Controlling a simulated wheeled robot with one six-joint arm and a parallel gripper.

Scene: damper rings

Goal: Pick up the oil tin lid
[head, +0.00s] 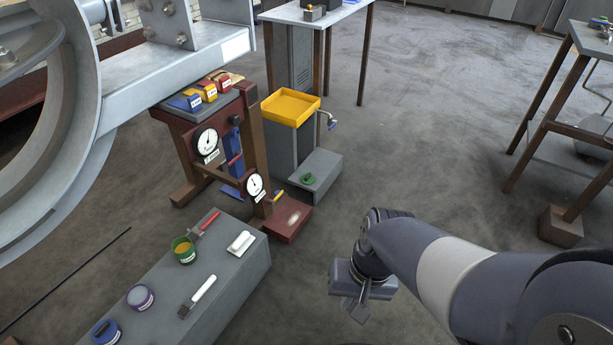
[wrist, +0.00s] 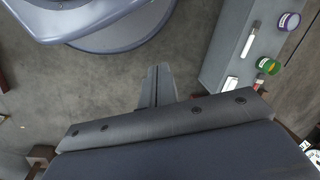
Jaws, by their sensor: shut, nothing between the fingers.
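A small round green piece (head: 307,179), which looks like the oil tin lid, lies on the low grey step beside the yellow-tray stand; I cannot read any marking on it. An open green tin with yellow inside (head: 184,250) stands on the long grey bench, and it also shows in the wrist view (wrist: 268,65). My gripper (head: 356,310) is shut and empty, over open floor to the right of the bench and nearer than the step. In the wrist view its fingers (wrist: 158,80) are together above bare floor. The green piece cannot be made out in the wrist view.
The grey bench (head: 228,288) also holds a purple tin (head: 140,297), a blue tin (head: 105,332), brushes and a white block (head: 241,242). A yellow tray (head: 291,107) tops the stand behind the step. A gauge frame (head: 256,150) stands left. Floor right of the step is clear.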

